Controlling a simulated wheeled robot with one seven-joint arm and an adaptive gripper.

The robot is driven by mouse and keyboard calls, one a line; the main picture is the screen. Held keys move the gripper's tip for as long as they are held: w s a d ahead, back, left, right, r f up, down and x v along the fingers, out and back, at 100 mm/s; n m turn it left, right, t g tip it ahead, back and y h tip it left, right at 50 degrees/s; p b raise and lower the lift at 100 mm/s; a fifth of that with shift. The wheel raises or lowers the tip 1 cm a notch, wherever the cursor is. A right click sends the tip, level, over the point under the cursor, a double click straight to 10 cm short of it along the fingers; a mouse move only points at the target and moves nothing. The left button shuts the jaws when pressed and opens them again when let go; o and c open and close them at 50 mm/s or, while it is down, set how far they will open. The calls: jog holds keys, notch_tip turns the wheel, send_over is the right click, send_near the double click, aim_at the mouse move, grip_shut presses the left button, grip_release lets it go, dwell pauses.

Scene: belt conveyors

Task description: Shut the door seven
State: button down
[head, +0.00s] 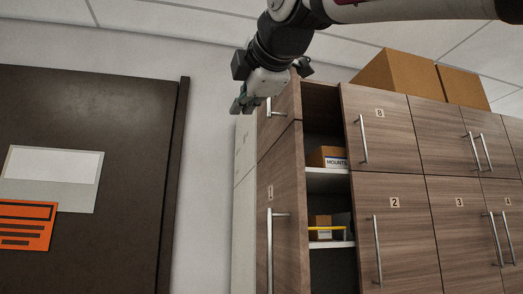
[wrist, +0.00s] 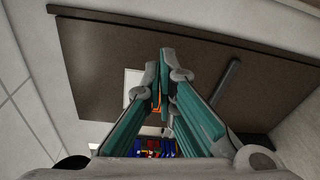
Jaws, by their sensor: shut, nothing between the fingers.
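The wooden cabinet has an open upper left door (head: 284,122), swung out toward me, above another open door with a small label. I take the upper one to be door seven, since it sits beside door 8; its own number is not visible. Its metal handle (head: 268,107) shows just right of my gripper, and its top is partly hidden behind my arm. My gripper (head: 240,106) is shut and empty, up high at the left of this door's outer face. I cannot tell whether they touch. In the wrist view the teal fingers (wrist: 160,80) meet at the tips.
The open lower door (head: 285,215) stands out below. Boxes (head: 327,157) sit on the shelves inside. Door 8 (head: 382,130) and door 2 (head: 395,240) are closed. Cardboard boxes (head: 398,72) lie on top. A dark brown panel (head: 90,120) with signs stands left, before a pale wall.

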jog(key=shift+w+d+r+p, duration=0.15)
jog(key=shift+w+d, duration=0.25)
jog(key=shift+w, duration=0.2)
jog(key=shift+w+d+r+p, duration=0.1)
jog(key=shift+w+d+p, duration=0.1)
jog(key=shift+w+d, duration=0.3)
jog(key=shift+w+d+r+p, duration=0.15)
jog(key=shift+w+d, duration=0.15)
jog(key=shift+w, duration=0.4)
jog(key=shift+f, duration=0.1)
